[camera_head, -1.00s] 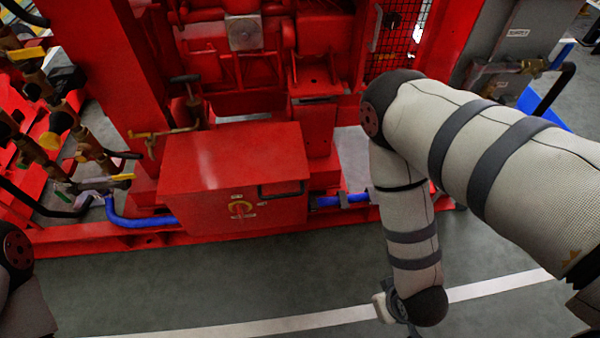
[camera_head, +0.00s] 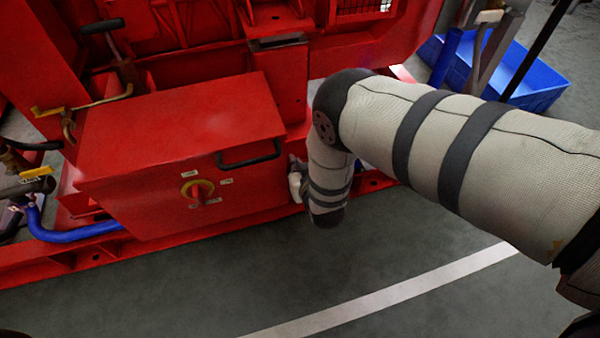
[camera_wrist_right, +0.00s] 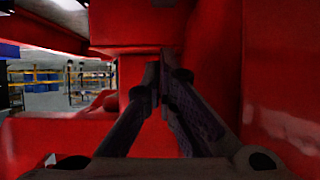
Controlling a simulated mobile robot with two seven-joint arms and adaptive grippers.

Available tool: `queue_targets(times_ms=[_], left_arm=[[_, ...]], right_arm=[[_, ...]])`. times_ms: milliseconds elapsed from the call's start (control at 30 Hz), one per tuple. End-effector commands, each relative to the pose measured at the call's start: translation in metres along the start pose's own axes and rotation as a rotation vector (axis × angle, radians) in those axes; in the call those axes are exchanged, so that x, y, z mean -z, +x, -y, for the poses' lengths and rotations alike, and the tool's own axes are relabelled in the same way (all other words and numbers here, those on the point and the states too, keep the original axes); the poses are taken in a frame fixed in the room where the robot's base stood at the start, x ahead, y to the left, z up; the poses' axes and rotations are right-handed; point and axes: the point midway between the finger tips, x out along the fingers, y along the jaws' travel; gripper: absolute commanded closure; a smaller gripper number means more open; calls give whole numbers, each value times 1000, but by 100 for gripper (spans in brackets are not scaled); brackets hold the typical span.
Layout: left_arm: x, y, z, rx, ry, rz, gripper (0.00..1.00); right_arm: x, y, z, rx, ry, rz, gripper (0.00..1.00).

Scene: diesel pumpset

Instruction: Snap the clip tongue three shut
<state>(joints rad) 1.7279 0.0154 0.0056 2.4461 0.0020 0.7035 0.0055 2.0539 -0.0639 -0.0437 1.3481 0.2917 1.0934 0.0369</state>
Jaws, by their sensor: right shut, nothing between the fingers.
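I cannot make out clip tongue three in either view. In the right wrist view my right gripper (camera_wrist_right: 162,75) is shut and empty, its fingertips together in front of red metal. A red overhanging part (camera_wrist_right: 135,25) sits just above the fingertips, and a red wall (camera_wrist_right: 215,75) stands close on their right. In the head view the right wrist is at the right side of the red box (camera_head: 180,130), low down. The fingers there are hidden by the box and my forearm. My left gripper is not in view.
The red box has a black handle (camera_head: 250,155) and a yellow-red rotary switch (camera_head: 198,190). A blue hose (camera_head: 75,233) runs at its left. A blue bin (camera_head: 535,88) stands at the back right. The floor with the white line (camera_head: 390,292) is clear.

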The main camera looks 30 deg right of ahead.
Motion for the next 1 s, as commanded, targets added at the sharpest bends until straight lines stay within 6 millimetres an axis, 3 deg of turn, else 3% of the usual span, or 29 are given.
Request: queue_targets(times_ms=[33,200,633,867,1000], left_arm=[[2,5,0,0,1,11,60],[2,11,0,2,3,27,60],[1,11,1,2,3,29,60],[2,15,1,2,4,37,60],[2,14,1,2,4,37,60]], right_arm=[[-19,1,0,0,-3,15,100],[-34,5,0,0,-2,10,100],[-38,4,0,1,-2,9,100],[-64,4,0,0,-2,11,100],[-64,4,0,1,-2,10,100]])
